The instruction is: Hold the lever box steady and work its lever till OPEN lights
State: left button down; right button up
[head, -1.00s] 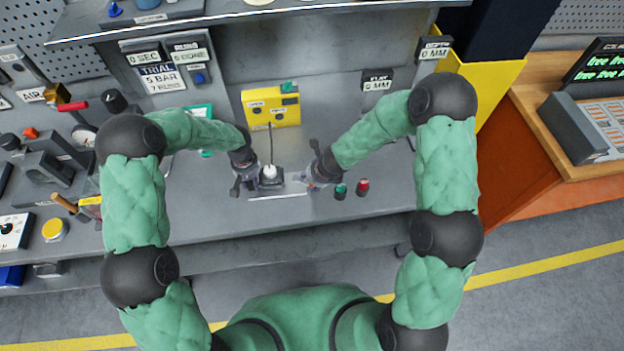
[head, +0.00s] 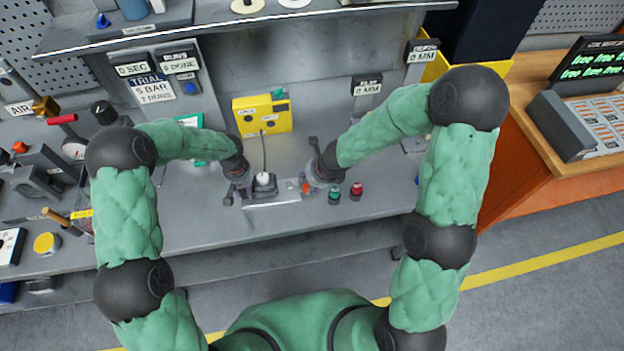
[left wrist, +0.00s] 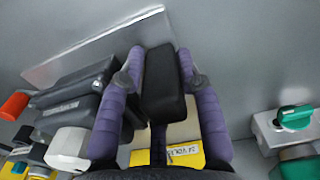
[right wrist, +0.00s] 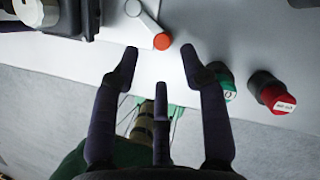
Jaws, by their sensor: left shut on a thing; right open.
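The lever box (head: 264,187) is dark with a white cap on top and sits on the bench. It shows at the left in the left wrist view (left wrist: 75,100) and at the upper left in the right wrist view (right wrist: 62,22). My left gripper (head: 240,190) is shut on a black block (left wrist: 162,85) at the box's left side. The pale lever (right wrist: 146,18) ends in an orange tip (right wrist: 161,41), which points right of the box in the head view (head: 304,186). My right gripper (right wrist: 160,60) is open, its fingertips either side of the tip's line, apart from it. No OPEN light is readable.
A yellow box (head: 262,115) with a cable stands behind the lever box. Green (head: 334,196) and red (head: 356,190) buttons stand just right of my right gripper. A pale strip (left wrist: 95,48) lies in front of the lever box. The bench front is clear.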

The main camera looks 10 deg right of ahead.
jog(key=shift+s+r, duration=0.15)
jog(key=shift+r, duration=0.15)
jog(key=shift+c, duration=0.3)
